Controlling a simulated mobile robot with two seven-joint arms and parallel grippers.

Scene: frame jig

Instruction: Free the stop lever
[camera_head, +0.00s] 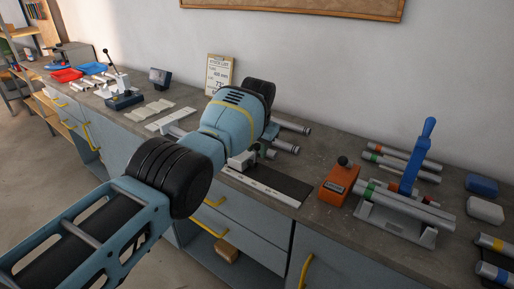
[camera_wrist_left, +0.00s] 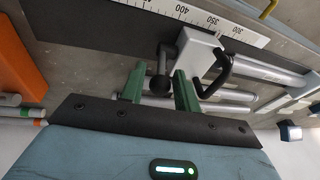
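The grey stop block (camera_wrist_left: 200,52) sits at the scale rail (camera_wrist_left: 225,27) in the left wrist view. A dark lever with a round knob (camera_wrist_left: 158,84) hangs from its left side, and a black curved handle (camera_wrist_left: 222,76) is on its right. My left gripper (camera_wrist_left: 160,76) is open, its green fingers on either side of the knob in the picture; I cannot tell whether they touch it. In the head view my left arm hides most of the left gripper (camera_head: 264,153), beside the stop block (camera_head: 241,160). My right gripper is not in view.
A dark plate (camera_head: 287,184) lies beside the scale rail (camera_head: 262,186). Metal tubes (camera_head: 293,127) lie behind. To the right stand an orange block with a black knob (camera_head: 338,186) and a grey fixture with a blue lever (camera_head: 416,160). A notice board (camera_head: 219,72) leans at the wall.

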